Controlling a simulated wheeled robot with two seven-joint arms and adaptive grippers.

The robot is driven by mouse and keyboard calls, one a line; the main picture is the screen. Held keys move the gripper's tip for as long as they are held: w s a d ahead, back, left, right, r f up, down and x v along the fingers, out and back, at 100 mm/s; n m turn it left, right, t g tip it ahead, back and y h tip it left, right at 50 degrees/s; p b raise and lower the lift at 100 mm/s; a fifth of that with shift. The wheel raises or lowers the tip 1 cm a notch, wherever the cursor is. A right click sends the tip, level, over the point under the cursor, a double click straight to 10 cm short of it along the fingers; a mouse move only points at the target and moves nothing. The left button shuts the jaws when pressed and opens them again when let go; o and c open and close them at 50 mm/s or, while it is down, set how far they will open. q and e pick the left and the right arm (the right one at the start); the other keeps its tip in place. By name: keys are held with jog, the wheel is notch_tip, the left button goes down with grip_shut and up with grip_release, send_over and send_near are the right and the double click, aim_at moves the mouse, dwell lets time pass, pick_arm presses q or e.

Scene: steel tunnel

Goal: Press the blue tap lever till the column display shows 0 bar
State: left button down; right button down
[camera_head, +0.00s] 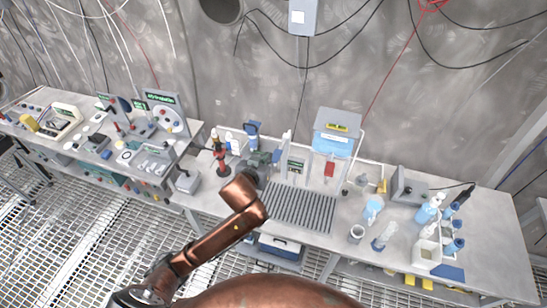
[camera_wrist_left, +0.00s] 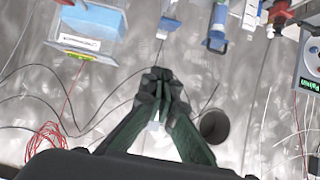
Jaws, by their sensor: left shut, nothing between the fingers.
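My left gripper (camera_head: 265,162) reaches over the bench from the front and is shut and empty. Its closed fingertips also show in the left wrist view (camera_wrist_left: 160,84). A blue fitting (camera_head: 252,129) stands just behind it, and also shows in the left wrist view (camera_wrist_left: 217,38), apart from the fingers. I cannot tell for sure whether this is the tap lever. A small panel with a green strip (camera_head: 296,167), perhaps the column display, stands right of the gripper. Its reading is too small to read. My right gripper is out of view.
A clear tank with blue contents (camera_head: 333,143) stands at the back, right of the gripper. A ribbed grey drain rack (camera_head: 300,208) lies in front. A red stand (camera_head: 221,158) is on the left. Bottles and beakers (camera_head: 373,209) crowd the right side of the bench.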

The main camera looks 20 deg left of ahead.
pick_arm(q)
jog(key=p, duration=0.2)
send_over(274, 161)
jog(key=f, duration=0.4)
jog(key=shift+w+a, duration=0.15)
jog(key=shift+w, duration=0.05)
notch_tip(274, 161, down, 3)
jog(key=shift+f+p, duration=0.2)
jog(key=shift+p, duration=0.15)
jog(key=shift+s+f, duration=0.2)
jog(key=shift+f, duration=0.4)
